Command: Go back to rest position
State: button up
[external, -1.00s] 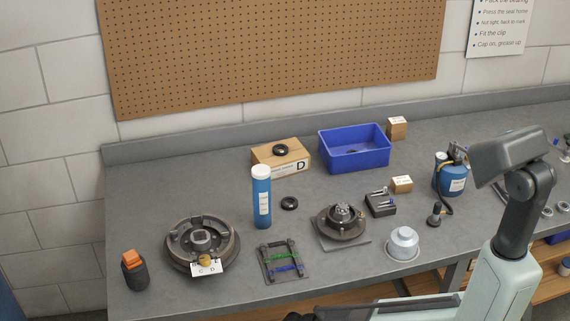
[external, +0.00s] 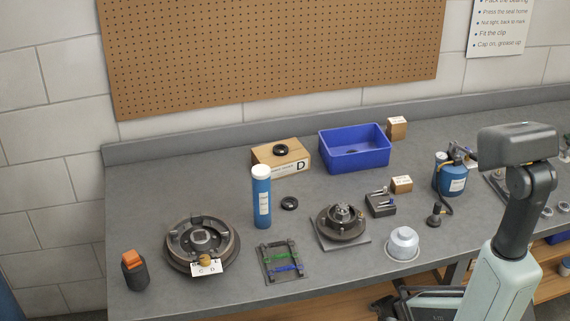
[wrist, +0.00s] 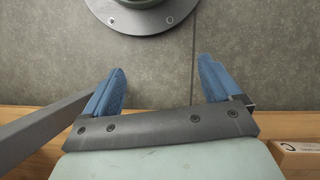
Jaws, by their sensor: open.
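My gripper (wrist: 160,77) shows in the wrist view with its two blue fingers wide apart and nothing between them. The fingers point toward a grey surface near a wooden edge. In the external view part of my dark gripper (external: 384,306) shows low in the picture, in front of the bench, and its fingertips are hard to make out. My arm stands folded at the right. No object is held.
The grey bench (external: 340,270) carries a brake drum assembly (external: 178,244), a blue tube (external: 262,200), a hub on a plate (external: 342,238), a silver cup (external: 402,245), a blue bin (external: 355,165) and a blue canister (external: 450,180). A small labelled box (wrist: 300,158) shows in the wrist view.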

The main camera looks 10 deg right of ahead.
jog(key=s+d+r+m+g, duration=0.1)
jog(key=s+d, duration=0.7)
jog(key=d, duration=0.1)
jog(key=shift+m+g+y, duration=0.3)
jog(key=shift+m, duration=0.1)
jog(key=shift+s, duration=0.1)
